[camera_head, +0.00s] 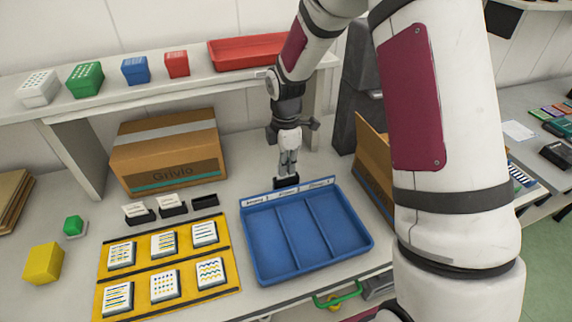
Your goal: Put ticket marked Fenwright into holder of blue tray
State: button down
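The blue tray (264,240) lies on the table with three compartments and small labels along its back rim. A black holder (286,183) stands just behind that rim. My gripper (287,172) points down directly above this holder, its fingers close together. I cannot tell whether a ticket is between them or in the holder. To the left, two white tickets (135,209) (171,201) stand in black holders, and a third black holder (205,201) is empty. The writing on the tickets is too small to read, so I cannot tell which says Fenwright.
A yellow board (185,251) with several patterned white tiles lies left of the tray. A closed cardboard box (167,152) stands behind; an open box (374,165) is at right. A shelf (190,87) holds colored blocks and a red tray (247,51).

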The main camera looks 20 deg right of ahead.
jog(key=c, duration=1.7)
grip_release()
notch_tip(320, 180, up, 12)
